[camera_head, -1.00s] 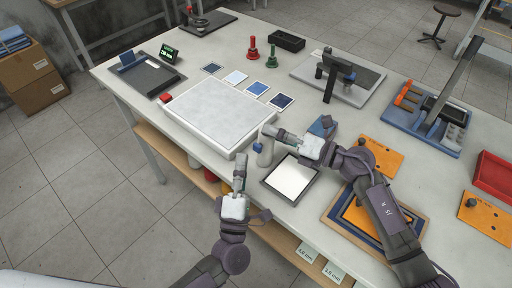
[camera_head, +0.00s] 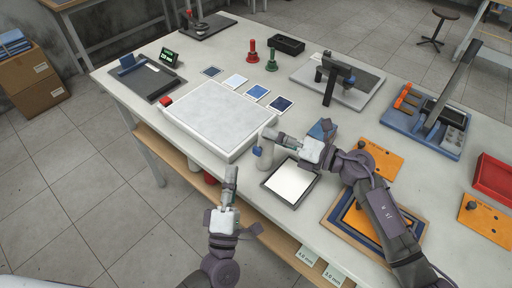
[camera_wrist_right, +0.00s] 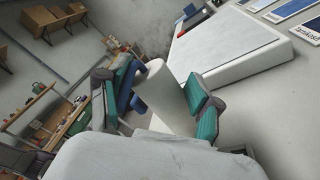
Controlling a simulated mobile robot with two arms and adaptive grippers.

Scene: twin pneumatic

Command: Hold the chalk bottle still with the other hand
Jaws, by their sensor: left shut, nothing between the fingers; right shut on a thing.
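The chalk bottle (camera_head: 266,157) is a white cylinder with a blue part on its side. It stands near the table's front edge, between the white slab and the mirror-like plate. My right gripper (camera_head: 270,135) is shut on the chalk bottle near its top. In the right wrist view the bottle (camera_wrist_right: 160,88) sits between the teal finger pads of my right gripper (camera_wrist_right: 165,100). My left gripper (camera_head: 231,176) is shut and empty, in front of the table edge, lower left of the bottle and apart from it.
The framed shiny plate (camera_head: 290,182) lies just right of the bottle. A wooden shelf (camera_head: 165,144) runs under the table edge.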

